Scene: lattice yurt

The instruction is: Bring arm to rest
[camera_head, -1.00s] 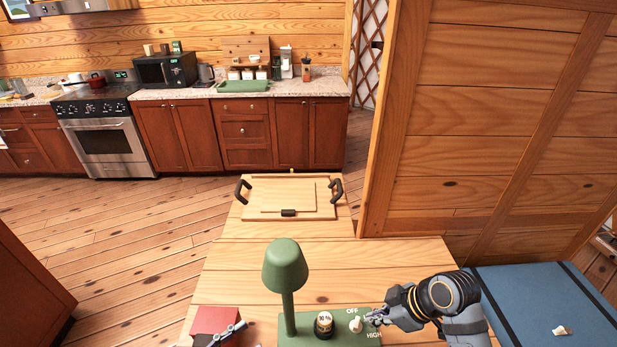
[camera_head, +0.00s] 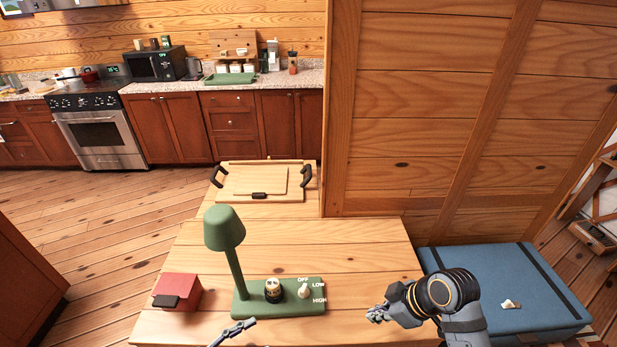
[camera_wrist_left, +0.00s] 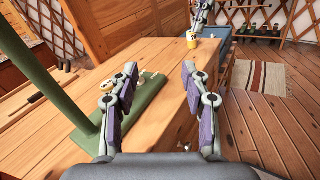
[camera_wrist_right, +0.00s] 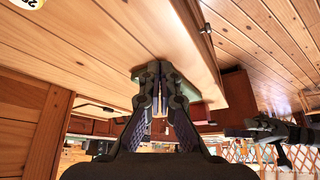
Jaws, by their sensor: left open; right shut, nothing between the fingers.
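My right gripper (camera_head: 377,314) is shut and empty over the right front of the wooden table (camera_head: 365,255), to the right of the lamp base and apart from it. Its closed fingers also show in the right wrist view (camera_wrist_right: 160,90). My left gripper (camera_head: 234,330) shows only in part at the bottom edge of the head view, in front of the lamp. In the left wrist view its two fingers (camera_wrist_left: 158,90) are spread apart with nothing held. The green lamp (camera_head: 226,230) stands upright on a base with a dark dial (camera_head: 273,290) and a white knob (camera_head: 304,291) between OFF, LOW and HIGH labels.
A red box (camera_head: 180,288) with a dark front piece sits left of the lamp. A wooden tray (camera_head: 235,185) with black handles lies at the table's far end. A blue chest (camera_head: 490,275) stands to the right.

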